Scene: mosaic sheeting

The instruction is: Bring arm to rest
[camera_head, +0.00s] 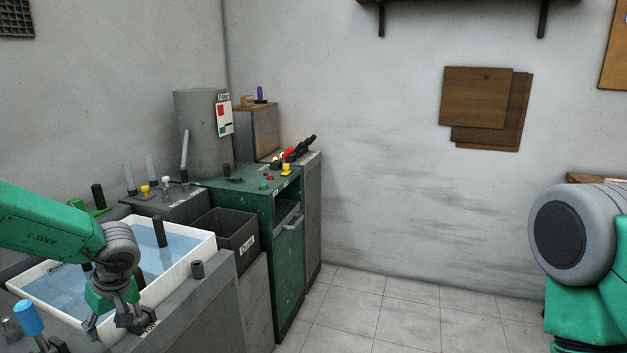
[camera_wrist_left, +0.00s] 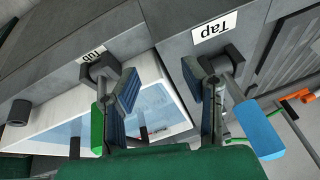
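My left gripper (camera_head: 114,318) hangs fingers-down over the front rim of the white water tub (camera_head: 196,254), at the end of my green left arm. In the left wrist view its two padded fingers (camera_wrist_left: 165,88) stand apart with nothing between them. The blue-handled tap (camera_head: 28,318) is left of the gripper; its blue handle (camera_wrist_left: 260,132) shows close to the right finger in the wrist view. I cannot tell whether they touch. My right arm (camera_head: 585,240) is at the right edge, and its gripper is out of view.
A dark bin (camera_head: 226,232) stands beside the tub, next to a green cabinet (camera_head: 270,212) with buttons on top. A grey cylinder (camera_head: 200,125) is behind. A short dark stub (camera_head: 197,268) sticks up near the tub's corner. The tiled floor (camera_head: 385,310) is clear.

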